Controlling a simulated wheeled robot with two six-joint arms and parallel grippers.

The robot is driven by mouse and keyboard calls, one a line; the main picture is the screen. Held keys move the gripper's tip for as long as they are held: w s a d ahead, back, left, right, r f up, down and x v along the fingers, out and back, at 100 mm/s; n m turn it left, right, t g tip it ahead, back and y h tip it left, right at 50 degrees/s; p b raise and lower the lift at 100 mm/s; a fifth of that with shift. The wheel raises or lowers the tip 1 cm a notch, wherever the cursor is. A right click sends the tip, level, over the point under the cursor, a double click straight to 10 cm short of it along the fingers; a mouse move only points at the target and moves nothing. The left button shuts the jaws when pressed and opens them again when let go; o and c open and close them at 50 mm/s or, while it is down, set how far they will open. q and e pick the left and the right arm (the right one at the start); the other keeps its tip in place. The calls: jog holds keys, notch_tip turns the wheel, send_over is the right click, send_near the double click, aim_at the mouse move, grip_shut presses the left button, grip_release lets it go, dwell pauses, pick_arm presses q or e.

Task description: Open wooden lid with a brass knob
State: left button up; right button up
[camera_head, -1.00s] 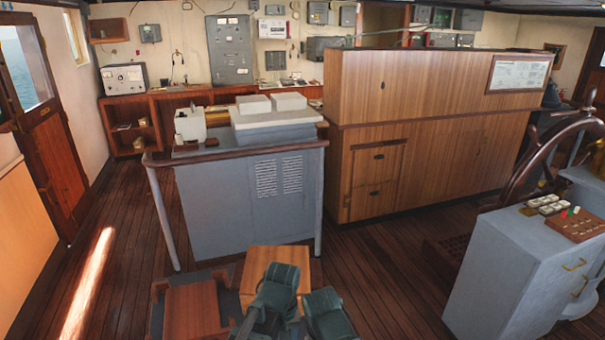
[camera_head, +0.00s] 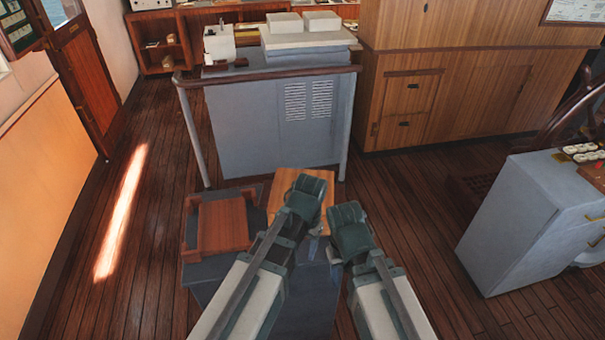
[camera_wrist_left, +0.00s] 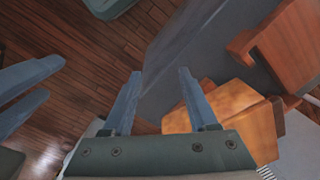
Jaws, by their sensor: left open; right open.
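A light-brown wooden panel (camera_head: 285,184), which looks like the lid, lies on a low grey cabinet (camera_head: 318,292). I cannot make out a brass knob. My left gripper (camera_head: 309,186) is in front of the panel and hides much of it. In the left wrist view its two fingers (camera_wrist_left: 162,98) are apart with nothing between them, and an orange-brown wooden piece (camera_wrist_left: 240,100), probably the panel, is beside and behind the right finger. My right gripper (camera_head: 348,214) is just right of the panel, empty; its fingertips are hard to see in the head view.
A reddish wooden tray-like frame (camera_head: 222,222) sits left of the panel. A grey console (camera_head: 265,130) with a wooden rail stands behind. A grey cabinet (camera_head: 530,215) stands at the right. Plank floor (camera_head: 150,270) is clear at the left.

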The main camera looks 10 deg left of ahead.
pick_arm(q)
jog(key=w+a+r+m+p, duration=0.2)
jog(key=w+r+m+p, duration=0.1)
jog(key=w+r+p, duration=1)
jog(key=w+r, duration=0.3)
jog(key=w, duration=0.1)
jog(key=shift+a+h, duration=0.2)
jog(key=shift+h, duration=0.2)
pick_arm(e)
notch_tip(320, 180, up, 16)
pick_arm(q)
jog(key=shift+f, duration=0.1)
notch_tip(320, 180, down, 14)
jog(key=b, duration=1.3)
pick_arm(e)
notch_tip(320, 180, down, 14)
pick_arm(q)
jog(key=shift+r, duration=0.2)
pick_arm(e)
jog(key=shift+r, duration=0.15)
pick_arm(q)
grip_shut()
